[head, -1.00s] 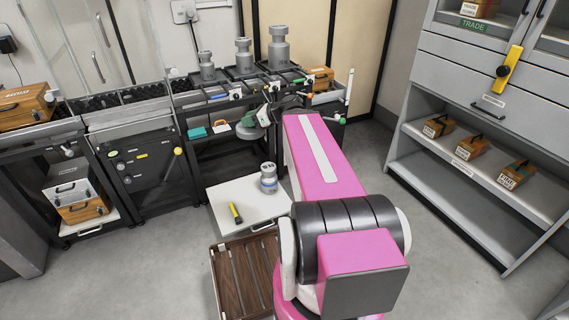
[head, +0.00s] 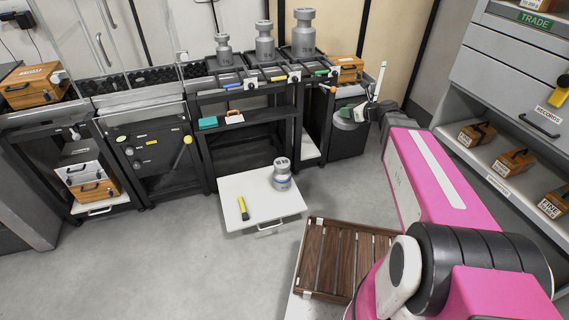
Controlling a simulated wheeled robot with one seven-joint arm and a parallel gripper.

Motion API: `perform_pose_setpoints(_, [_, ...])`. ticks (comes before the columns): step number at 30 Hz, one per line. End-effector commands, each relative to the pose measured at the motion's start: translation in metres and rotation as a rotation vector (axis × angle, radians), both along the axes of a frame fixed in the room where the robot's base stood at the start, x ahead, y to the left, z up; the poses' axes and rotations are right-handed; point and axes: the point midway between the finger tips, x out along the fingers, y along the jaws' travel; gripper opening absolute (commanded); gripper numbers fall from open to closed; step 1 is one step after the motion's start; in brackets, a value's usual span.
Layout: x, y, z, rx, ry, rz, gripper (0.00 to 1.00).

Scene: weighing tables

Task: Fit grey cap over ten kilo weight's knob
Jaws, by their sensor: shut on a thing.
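Three grey knobbed weights stand on the rear bench in the head view: a small one (head: 223,51), a middle one (head: 264,42) and a large one (head: 304,35). Their markings are too small to read surely, so I cannot tell which is the ten kilo one. My gripper (head: 363,111) is to the right of and in front of them, near the bench's right end. It is shut on a round grey-green piece that appears to be the grey cap (head: 346,116). The fingers are small and partly hidden by my arm. The cap is apart from all three weights.
A white low cabinet (head: 240,206) bears a grey-blue weight or jar (head: 282,176) and a yellow-black tool (head: 243,208). A slatted wooden tray (head: 311,262) lies in front. A wooden box (head: 347,68) stands right of the weights. Grey shelving (head: 480,175) bounds the right; floor at left is clear.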

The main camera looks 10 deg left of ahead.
Motion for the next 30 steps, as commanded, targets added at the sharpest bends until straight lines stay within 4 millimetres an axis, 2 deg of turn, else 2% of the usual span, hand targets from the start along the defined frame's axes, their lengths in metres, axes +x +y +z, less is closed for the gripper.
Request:
perform_pose_setpoints(1, [0.009, 0.022, -0.012, 0.0, 0.003, 0.008, 0.07])
perform_pose_setpoints(10, [0.027, 0.138, -0.074, -0.002, 0.002, 0.023, 0.07])
perform_pose_setpoints(15, [0.025, 0.206, -0.114, -0.002, 0.001, 0.028, 0.07])
perform_pose_setpoints(21, [0.011, 0.284, -0.166, -0.002, 0.002, 0.035, 0.07])
perform_pose_setpoints(27, [-0.008, 0.342, -0.206, -0.002, 0.001, 0.038, 0.07])
perform_pose_setpoints(30, [-0.015, 0.358, -0.218, -0.002, 0.001, 0.039, 0.07])
